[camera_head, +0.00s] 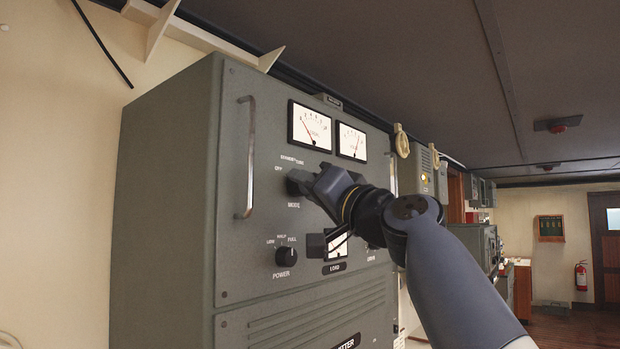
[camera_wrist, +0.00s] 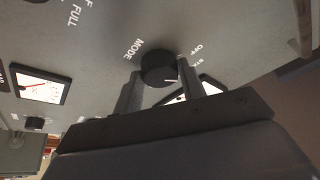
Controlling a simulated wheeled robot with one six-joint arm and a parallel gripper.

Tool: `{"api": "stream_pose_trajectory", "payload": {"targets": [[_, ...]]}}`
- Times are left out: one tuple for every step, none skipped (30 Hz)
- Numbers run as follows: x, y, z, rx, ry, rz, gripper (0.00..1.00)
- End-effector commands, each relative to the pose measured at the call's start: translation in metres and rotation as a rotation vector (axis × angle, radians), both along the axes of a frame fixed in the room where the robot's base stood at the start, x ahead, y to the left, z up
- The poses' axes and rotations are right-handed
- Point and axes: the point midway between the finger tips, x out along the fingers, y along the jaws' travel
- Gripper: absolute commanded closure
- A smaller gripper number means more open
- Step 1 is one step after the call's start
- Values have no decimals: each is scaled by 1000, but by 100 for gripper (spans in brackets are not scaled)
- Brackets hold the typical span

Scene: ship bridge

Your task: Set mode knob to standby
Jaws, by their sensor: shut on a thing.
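The mode knob (camera_wrist: 158,66) is a black round knob on the front of a grey transmitter cabinet (camera_head: 170,200). Labels around it read OFF, STANDBY and one more position, with MODE below. In the head view my gripper (camera_head: 308,184) reaches the knob from the right and hides most of it. In the wrist view my gripper (camera_wrist: 155,88) has one finger on each side of the knob, shut on it. A pale pointer mark shows on the knob in the wrist view, but I cannot tell surely which label it lines up with.
A power knob (camera_head: 286,256) sits below the mode knob. Two meters (camera_head: 330,135) are above, and a load meter (camera_head: 337,244) is partly behind my arm. A metal handle (camera_head: 246,158) stands out at the panel's left. The room at right is open.

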Motion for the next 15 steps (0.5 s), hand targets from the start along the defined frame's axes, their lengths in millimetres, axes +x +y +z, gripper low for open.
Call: {"api": "stream_pose_trajectory", "payload": {"targets": [[-1, 0, 3, 12, 16, 0, 84], [-1, 0, 3, 19, 24, 0, 84], [-1, 0, 3, 28, 36, 0, 84], [-1, 0, 3, 33, 42, 1, 84], [-1, 0, 2, 38, 49, 0, 84], [-1, 0, 2, 43, 56, 0, 84], [-1, 0, 2, 47, 59, -1, 84], [-1, 0, 2, 50, 63, -1, 84], [-1, 0, 2, 54, 67, -1, 84], [-1, 0, 2, 56, 69, -1, 84], [-1, 0, 2, 57, 70, -1, 84], [-1, 0, 2, 59, 72, -1, 84], [-1, 0, 1, 59, 73, 0, 84], [-1, 0, 1, 59, 73, -1, 84], [-1, 0, 1, 59, 73, -1, 84]]}}
